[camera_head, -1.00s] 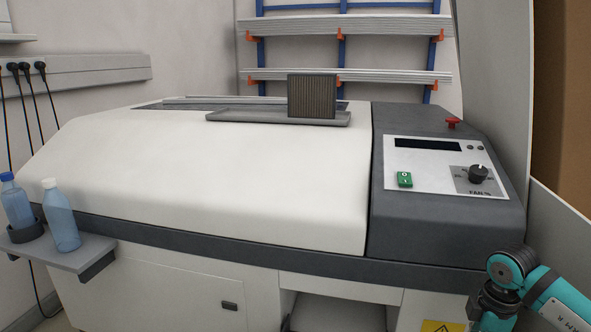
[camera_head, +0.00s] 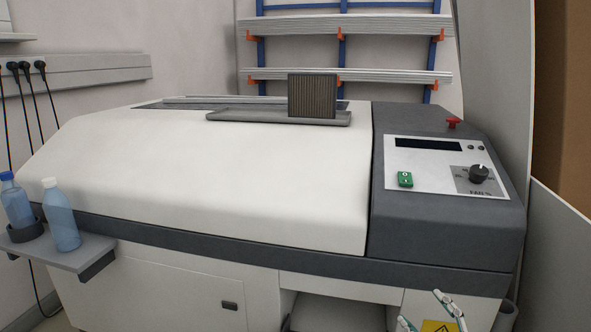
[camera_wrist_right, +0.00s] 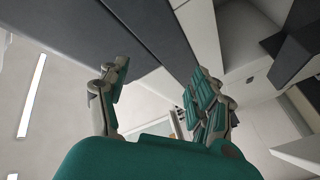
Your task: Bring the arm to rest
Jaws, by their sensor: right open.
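My right gripper (camera_head: 424,312) shows only by its fingertips at the bottom edge of the head view, in front of the machine's lower right front and its yellow warning label (camera_head: 441,327). In the right wrist view the two teal-and-grey fingers of this gripper (camera_wrist_right: 160,95) stand wide apart, with nothing between them. The rest of the right arm is out of the head view. My left gripper is not in view.
A large white machine (camera_head: 215,185) with a dark control panel (camera_head: 445,235) fills the middle. Two bottles stand on a small grey shelf (camera_head: 75,256) at the left. A light panel (camera_head: 560,250) stands close at the right. An open recess (camera_head: 330,312) lies low in the front.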

